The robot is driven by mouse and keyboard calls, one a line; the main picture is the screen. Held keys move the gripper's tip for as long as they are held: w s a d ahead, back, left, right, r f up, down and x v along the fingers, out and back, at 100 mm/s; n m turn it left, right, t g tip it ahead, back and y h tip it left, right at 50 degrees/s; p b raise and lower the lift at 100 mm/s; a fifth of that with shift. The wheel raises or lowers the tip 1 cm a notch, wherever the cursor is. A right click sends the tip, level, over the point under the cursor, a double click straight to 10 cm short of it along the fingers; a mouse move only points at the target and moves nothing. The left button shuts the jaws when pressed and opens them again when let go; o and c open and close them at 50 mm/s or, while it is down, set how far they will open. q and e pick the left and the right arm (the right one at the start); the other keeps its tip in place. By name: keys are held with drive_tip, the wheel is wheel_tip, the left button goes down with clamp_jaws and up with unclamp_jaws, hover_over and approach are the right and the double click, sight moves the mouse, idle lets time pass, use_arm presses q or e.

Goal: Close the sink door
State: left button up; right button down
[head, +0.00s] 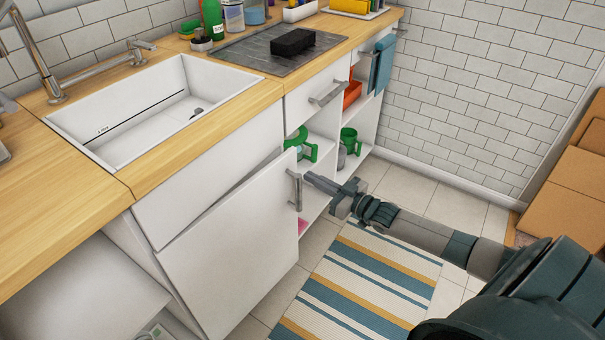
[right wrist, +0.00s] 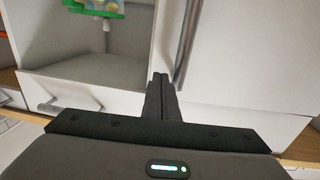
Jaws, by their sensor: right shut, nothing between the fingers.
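The white sink door (head: 232,250) stands partly open below the sink (head: 150,115), with a gap along its top edge. Its metal bar handle (head: 295,189) is near the door's right edge. My right gripper (head: 310,178) is shut and empty, reaching in from the right with its fingertips close to the handle. In the right wrist view the shut fingers (right wrist: 161,80) are beside the edge of the white door (right wrist: 240,70) and its handle (right wrist: 187,40); I cannot tell whether they touch. My left gripper is not in view.
Open shelves to the right hold a green item (head: 301,145) and a green mug (head: 349,140). A striped rug (head: 365,280) lies on the tiled floor. Cardboard boxes (head: 565,195) stand at the right. A blue towel (head: 382,65) hangs at the counter's far end.

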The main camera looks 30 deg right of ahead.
sight(293, 168)
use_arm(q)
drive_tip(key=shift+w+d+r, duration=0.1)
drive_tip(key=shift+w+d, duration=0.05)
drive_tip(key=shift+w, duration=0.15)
use_arm(e)
drive_tip(key=shift+x, duration=2.25)
